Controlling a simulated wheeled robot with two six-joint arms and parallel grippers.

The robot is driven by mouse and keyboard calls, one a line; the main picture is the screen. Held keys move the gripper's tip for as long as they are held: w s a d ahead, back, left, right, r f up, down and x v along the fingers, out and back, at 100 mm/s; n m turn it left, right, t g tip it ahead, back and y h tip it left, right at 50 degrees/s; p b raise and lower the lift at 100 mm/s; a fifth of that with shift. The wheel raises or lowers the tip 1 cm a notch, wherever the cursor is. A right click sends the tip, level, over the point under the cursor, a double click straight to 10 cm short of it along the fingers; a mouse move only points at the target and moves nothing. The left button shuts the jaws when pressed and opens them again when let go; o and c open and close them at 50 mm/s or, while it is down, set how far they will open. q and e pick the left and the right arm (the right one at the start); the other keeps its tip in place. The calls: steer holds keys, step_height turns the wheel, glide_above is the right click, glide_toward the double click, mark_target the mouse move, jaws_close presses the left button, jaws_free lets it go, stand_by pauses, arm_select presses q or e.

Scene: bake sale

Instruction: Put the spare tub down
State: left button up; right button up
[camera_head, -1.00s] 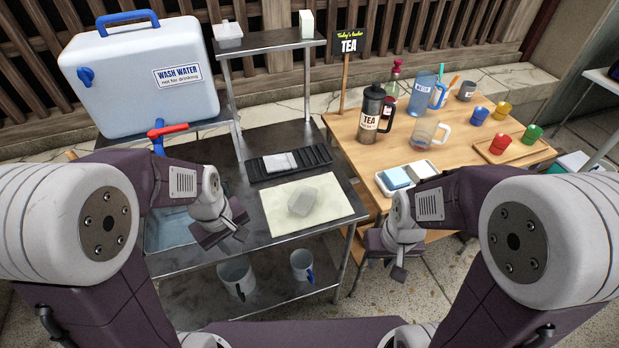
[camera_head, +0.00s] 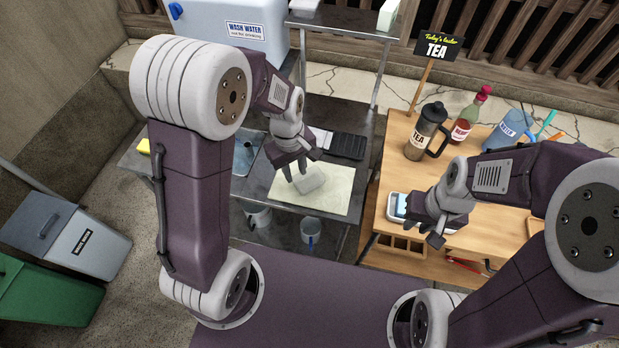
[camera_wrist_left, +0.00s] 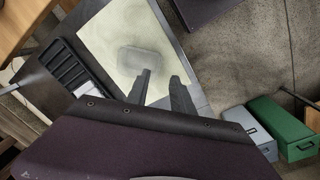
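A small pale translucent tub (camera_head: 310,180) lies on the cream board (camera_head: 338,200) on the dark metal bench. It also shows in the left wrist view (camera_wrist_left: 142,60), beyond the fingertips. Whether a finger touches the tub is unclear. My right gripper (camera_head: 437,238) hangs by the near left part of the wooden table; its finger gap cannot be made out.
A black ribbed rack (camera_head: 348,146) is behind the board. A shelf above the bench carries a white carton (camera_head: 388,15). The wooden table at right holds a tea press (camera_head: 425,132), a bottle (camera_head: 470,118) and a water jug (camera_head: 508,132). Mugs (camera_head: 310,230) stand on the lower shelf.

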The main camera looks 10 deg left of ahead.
mark_target(309, 181)
arm_select(q)
steer(key=f, duration=0.2)
steer(key=d+f, duration=0.1)
steer(key=shift+w+f, duration=0.15)
steer(key=shift+f, duration=0.25)
steer(key=f, duration=0.5)
steer(key=shift+a, duration=0.2)
steer(key=shift+f, duration=0.2)
jaws_close()
stand_by(0.7)
